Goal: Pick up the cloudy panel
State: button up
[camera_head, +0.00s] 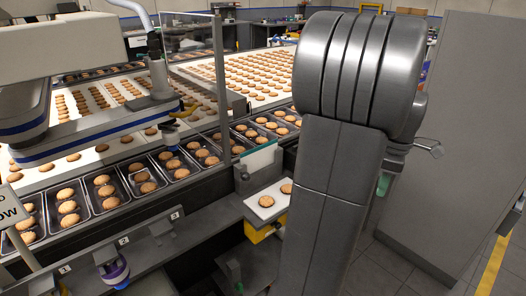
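A pale, frosted-looking panel (259,160) stands upright beside the biscuit trays, just right of centre. It looks small and whitish, with a darker lower edge. A larger see-through panel (196,62) stands upright farther back, between the left machine and the conveyor, and the biscuits show through it. I cannot tell for certain which of the two is the cloudy panel. My grey arm (338,160) fills the middle right and hides what is behind it.
Dark trays of biscuits (125,203) line the conveyor's near edge. A white board with biscuits (262,214) sits above a yellow part (257,232). A white machine arm (62,52) hangs at left. A grey cabinet (455,130) stands at right, with open floor (385,262) before it.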

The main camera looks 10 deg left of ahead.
aim_at(255, 159)
jog(key=i+l+u, duration=0.25)
jog(key=i+l, duration=0.65)
jog(key=i, duration=0.15)
jog(key=u, duration=1.85)
